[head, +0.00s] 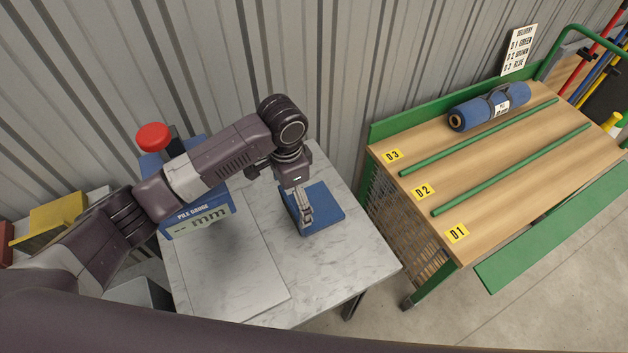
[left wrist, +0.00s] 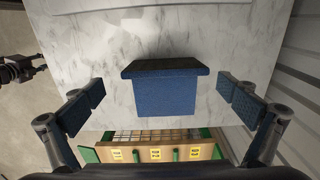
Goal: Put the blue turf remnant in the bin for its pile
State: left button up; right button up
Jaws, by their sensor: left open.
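The blue turf remnant (head: 328,205) lies on the marble-topped table in the head view. My left gripper (head: 305,218) points down over its left part, and the fingers partly hide it. In the left wrist view the remnant (left wrist: 165,97) is a blue piece with a darker upper face. It sits between the two spread fingers of my left gripper (left wrist: 162,101), with clear gaps on both sides. The pile gauge (head: 200,218) stands on the table's left side, its display showing dashes and "mm". A yellow bin (head: 58,215) shows at far left.
The marble table (head: 365,258) has bare room right of the remnant. A wooden cart (head: 500,165) with lanes D1, D2, D3 and green rails stands at right, bearing a blue turf roll (head: 488,106). A delivery sign (head: 518,48) and corrugated wall (head: 350,50) are behind.

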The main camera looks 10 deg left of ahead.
aim_at(290, 203)
pick_arm(q)
jog(key=shift+w, duration=0.1)
jog(key=shift+f, duration=0.95)
jog(key=shift+a+f+p, duration=0.2)
jog(key=shift+f+p, duration=0.5)
jog(key=shift+f, duration=0.05)
notch_tip(290, 203, down, 4)
jog(key=shift+a+r+p, duration=0.15)
jog(key=shift+p, duration=0.35)
jog(key=shift+w+f, duration=0.1)
jog(key=shift+f, duration=0.2)
jog(key=shift+c, duration=0.6)
jog(key=c, duration=1)
